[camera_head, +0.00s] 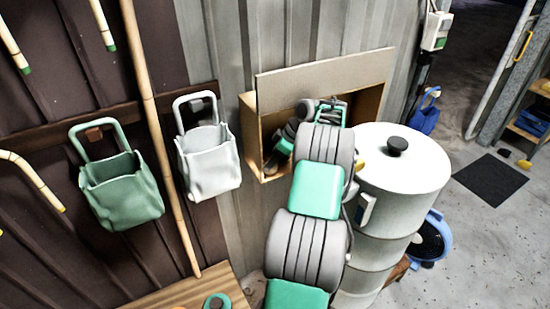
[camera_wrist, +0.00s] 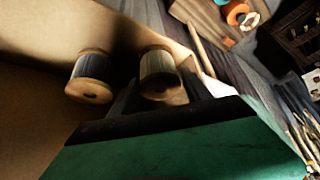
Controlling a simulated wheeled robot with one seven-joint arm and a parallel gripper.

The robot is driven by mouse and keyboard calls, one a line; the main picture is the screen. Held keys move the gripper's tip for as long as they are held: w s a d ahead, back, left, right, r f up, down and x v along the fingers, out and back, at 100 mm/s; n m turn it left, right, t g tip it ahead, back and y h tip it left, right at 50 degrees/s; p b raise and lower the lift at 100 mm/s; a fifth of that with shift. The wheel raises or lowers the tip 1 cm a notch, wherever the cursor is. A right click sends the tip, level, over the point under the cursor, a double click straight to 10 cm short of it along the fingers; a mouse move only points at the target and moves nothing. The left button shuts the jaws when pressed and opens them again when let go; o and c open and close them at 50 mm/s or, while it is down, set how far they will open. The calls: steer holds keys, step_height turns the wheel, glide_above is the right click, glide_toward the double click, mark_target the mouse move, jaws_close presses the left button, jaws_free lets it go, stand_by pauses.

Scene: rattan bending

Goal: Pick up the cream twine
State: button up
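In the wrist view, two spools with wooden end discs are inside a box. The right spool (camera_wrist: 159,64) carries pale cream-grey twine and looks like the cream twine. The left spool (camera_wrist: 91,66) carries blue-grey twine. My gripper (camera_wrist: 160,91) has its two dark fingers spread apart, one on each side of the right spool's near end. I cannot tell whether the fingers touch it. In the head view, my arm reaches into the wooden wall box (camera_head: 253,128). The spools are hidden there, and the fingertips cannot be made out.
A board (camera_head: 325,80) covers the upper front of the box. A white drum (camera_head: 405,185) with a black-knobbed lid stands close to the right of my arm. A white bag (camera_head: 208,160) and a green bag (camera_head: 122,192) hang at left. A long pole (camera_head: 160,130) leans beside them.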

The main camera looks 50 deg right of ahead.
steer(key=c, duration=1)
steer(key=shift+o, duration=0.2)
steer(key=shift+s+a+f+b, duration=0.1)
steer(key=shift+s+b, duration=0.25)
steer(key=shift+s, duration=0.05)
steer(key=shift+s+a+b, duration=0.15)
steer(key=shift+s+b, duration=0.2)
steer(key=shift+s, duration=0.45)
steer(key=shift+w, duration=0.1)
steer(key=o, duration=1.5)
steer(key=v, duration=0.8)
steer(key=shift+a, duration=0.1)
